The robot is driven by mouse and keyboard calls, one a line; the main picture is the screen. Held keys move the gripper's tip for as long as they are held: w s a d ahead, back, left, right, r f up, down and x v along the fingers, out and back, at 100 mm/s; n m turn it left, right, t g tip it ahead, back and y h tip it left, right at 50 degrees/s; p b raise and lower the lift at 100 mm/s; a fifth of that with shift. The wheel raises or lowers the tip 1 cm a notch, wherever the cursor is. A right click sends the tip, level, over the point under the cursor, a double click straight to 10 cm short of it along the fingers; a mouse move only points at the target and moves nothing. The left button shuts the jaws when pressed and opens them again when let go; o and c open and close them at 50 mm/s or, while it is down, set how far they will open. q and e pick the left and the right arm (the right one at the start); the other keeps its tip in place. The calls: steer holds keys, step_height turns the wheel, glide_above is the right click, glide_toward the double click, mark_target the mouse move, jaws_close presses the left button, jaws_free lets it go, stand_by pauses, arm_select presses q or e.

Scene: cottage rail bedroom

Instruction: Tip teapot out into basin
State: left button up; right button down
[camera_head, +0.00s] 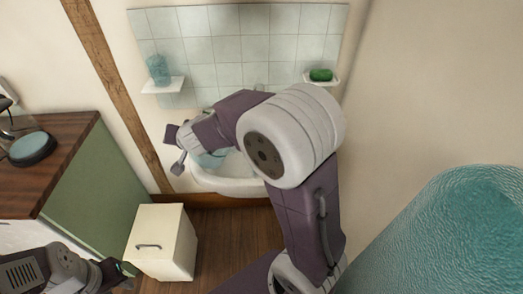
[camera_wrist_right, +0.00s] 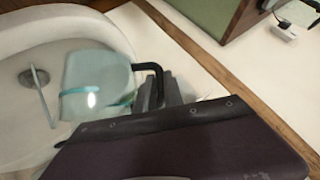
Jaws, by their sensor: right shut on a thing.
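The white basin (camera_head: 235,187) is on the tiled wall in the head view, partly behind my right arm. In the right wrist view its curved rim (camera_wrist_right: 60,18) and a dark round drain (camera_wrist_right: 34,77) show. The pale teal teapot (camera_wrist_right: 98,80) with a dark handle (camera_wrist_right: 152,68) appears over the basin, tilted. Its teal body shows only in part in the head view (camera_head: 212,160). My right gripper (camera_wrist_right: 160,92) is shut on the teapot's handle. My left gripper (camera_head: 118,270) is low at the left, away from the basin; its fingers are unclear.
Two small wall shelves flank the tiles, with a blue bottle (camera_head: 158,70) on the left one and a green item (camera_head: 321,75) on the right one. A white cabinet (camera_head: 160,240) stands on the floor before the basin. A wooden-topped green counter (camera_head: 95,175) is at left. A thin grey strip (camera_wrist_right: 42,98) shows near the drain.

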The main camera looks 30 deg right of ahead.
steer(key=shift+s+d+r+y, duration=0.15)
steer(key=shift+d+r+y, duration=0.05)
steer(key=shift+d+r, duration=0.35)
steer(key=shift+s+d+r+y, duration=0.1)
steer(key=shift+d+r+y, duration=0.1)
steer(key=shift+d+r, duration=0.35)
stand_by(2.4)
steer(key=shift+s+d+r+m+t+y+p, duration=0.15)
steer(key=shift+d+r+m+t+y, duration=0.15)
steer(key=shift+r, duration=0.25)
steer(key=shift+s+d+r+m+t+y+p, duration=0.1)
steer(key=shift+d+r+m+y+p, duration=0.1)
steer(key=shift+d+r, duration=0.25)
steer(key=shift+s+d+r+m+t+y+p, duration=0.15)
steer(key=shift+d+r+m+t+y, duration=0.1)
steer(key=shift+r, duration=0.35)
stand_by(2.9)
